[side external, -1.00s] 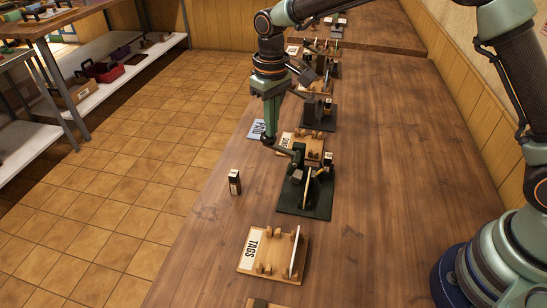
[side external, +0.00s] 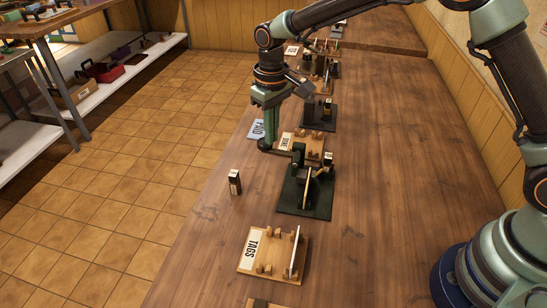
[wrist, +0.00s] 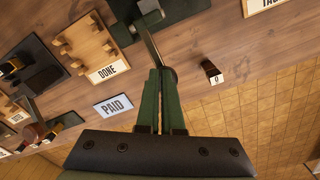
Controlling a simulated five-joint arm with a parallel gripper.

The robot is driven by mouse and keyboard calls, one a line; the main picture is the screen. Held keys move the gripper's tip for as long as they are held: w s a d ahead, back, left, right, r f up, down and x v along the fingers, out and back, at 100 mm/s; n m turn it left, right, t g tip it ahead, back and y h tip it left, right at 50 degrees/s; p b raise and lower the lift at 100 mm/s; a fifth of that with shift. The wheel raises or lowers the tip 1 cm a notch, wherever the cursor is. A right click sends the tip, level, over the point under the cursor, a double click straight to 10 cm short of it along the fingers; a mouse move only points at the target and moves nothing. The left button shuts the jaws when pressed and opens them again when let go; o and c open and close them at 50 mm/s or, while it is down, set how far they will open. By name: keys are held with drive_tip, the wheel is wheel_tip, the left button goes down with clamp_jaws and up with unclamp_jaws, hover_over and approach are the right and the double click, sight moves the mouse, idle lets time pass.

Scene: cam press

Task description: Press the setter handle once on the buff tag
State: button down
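The setter press has a dark green base (side external: 318,207) and a buff tag (side external: 307,188) standing upright in it. Its dark handle (side external: 280,150) reaches out to the left toward the front table edge, with a round knob at the end. In the wrist view the handle (wrist: 152,43) runs down to the fingertips. My gripper (side external: 265,140) is over the knob end, its fingers close together and pointing down. In the wrist view my gripper (wrist: 161,75) looks shut, with its tips at the knob; I cannot see the knob held between them.
A TAGS rack (side external: 265,262) lies nearer the camera. A DONE rack (side external: 313,141) and a blue PAID card (side external: 257,130) lie just beyond the press. A small dark block (side external: 234,182) stands left of the press. The table right of the press is clear.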

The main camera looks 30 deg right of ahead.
drive_tip(key=shift+s, duration=0.15)
drive_tip(key=shift+r, duration=2.3)
wheel_tip(320, 180, up, 5)
drive_tip(key=shift+f, duration=0.1)
